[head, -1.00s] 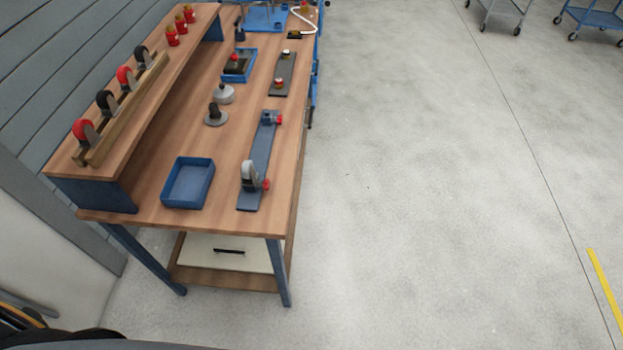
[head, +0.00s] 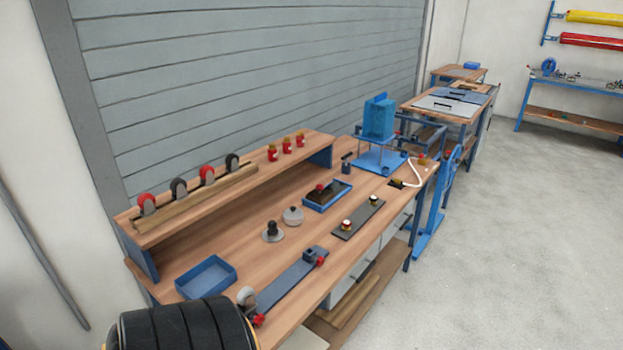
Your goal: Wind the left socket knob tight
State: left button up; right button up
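A dark grey bar (head: 285,283) lies on the bench near its front edge, with a socket at each end. At its left end stands a grey rounded piece (head: 247,297), with the red left socket knob (head: 258,320) low beside it. The knob is small here, and I cannot tell how tight it is. The right end has a dark block (head: 309,255) with another red knob (head: 320,262).
A blue tray (head: 232,268) is left of the bar on the bench (head: 180,247). A shelf with wheel-like tools (head: 147,205) runs along the back. The floor (head: 500,240) at right is clear.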

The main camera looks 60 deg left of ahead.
aim_at(258, 321)
jog(key=i+u, duration=0.4)
jog(key=i+l+u, duration=0.4)
jog(key=i+u, duration=0.25)
jog(key=u, duration=0.25)
jog(key=i+l+u, duration=0.1)
jog(key=u, duration=0.4)
jog(key=i+l+u, duration=0.25)
jog(key=u, duration=0.2)
jog(key=i+l+u, duration=0.2)
jog(key=u, duration=0.3)
jog(key=i+l+u, duration=0.1)
jog(key=l+u, duration=0.25)
jog(key=u, duration=0.15)
